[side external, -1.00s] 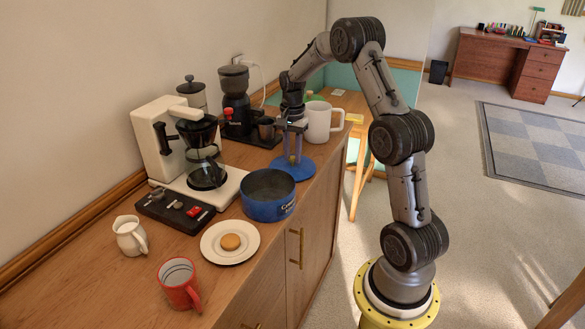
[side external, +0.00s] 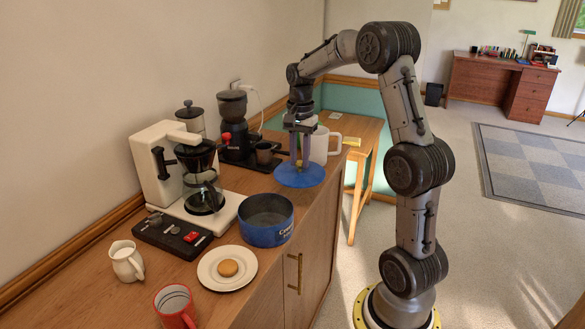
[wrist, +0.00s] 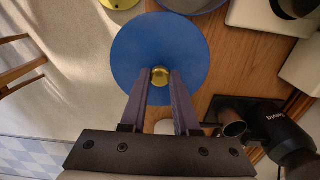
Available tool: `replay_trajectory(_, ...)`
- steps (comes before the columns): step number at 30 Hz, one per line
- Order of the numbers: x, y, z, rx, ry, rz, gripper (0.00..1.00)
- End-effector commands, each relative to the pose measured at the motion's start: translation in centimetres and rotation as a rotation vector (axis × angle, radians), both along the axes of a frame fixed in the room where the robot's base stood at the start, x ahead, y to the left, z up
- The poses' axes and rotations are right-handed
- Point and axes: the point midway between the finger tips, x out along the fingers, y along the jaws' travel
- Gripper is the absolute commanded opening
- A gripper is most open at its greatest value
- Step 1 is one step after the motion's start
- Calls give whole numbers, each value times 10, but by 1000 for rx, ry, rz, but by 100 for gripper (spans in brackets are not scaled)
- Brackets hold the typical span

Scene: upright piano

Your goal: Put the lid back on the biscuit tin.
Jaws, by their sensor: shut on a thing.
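The biscuit tin (side external: 265,230) is blue with pale lettering. It stands open on the wooden counter, and its inside looks empty. The lid (side external: 298,178) is a flat blue disc with a small gold knob. My gripper (side external: 304,160) points down and is shut on the knob. The lid hangs roughly level, apparently above the counter, behind and a little right of the tin in the side view. In the wrist view the knob (wrist: 160,76) sits between my fingertips, and part of the tin's rim (wrist: 190,9) shows beyond the lid.
A white mug (side external: 324,148) and a black coffee grinder (side external: 236,130) stand behind the lid. A coffee maker (side external: 163,165) is left of the tin. A plate with a biscuit (side external: 228,268), a cream jug (side external: 126,262) and a red mug (side external: 173,305) are nearer the camera.

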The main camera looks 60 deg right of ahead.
Motion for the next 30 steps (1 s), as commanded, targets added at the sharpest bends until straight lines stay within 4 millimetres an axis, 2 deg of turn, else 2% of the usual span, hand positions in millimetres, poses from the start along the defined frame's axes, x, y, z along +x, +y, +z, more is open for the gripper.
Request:
replay_trajectory(3, -23, 18, 11, 0, 0, 0, 0)
replay_trajectory(9, -50, 39, 25, 1, 2, 0, 0)
replay_trajectory(17, -64, 50, 36, 1, 2, 34, 0)
replay_trajectory(20, -49, 57, 42, -1, -2, 133, 0)
replay_trajectory(23, -26, 71, 46, -3, -3, 251, 0)
replay_trajectory(27, 5, 100, 48, -3, -3, 403, 0)
replay_trajectory(30, 21, 119, 47, -2, -3, 477, 0)
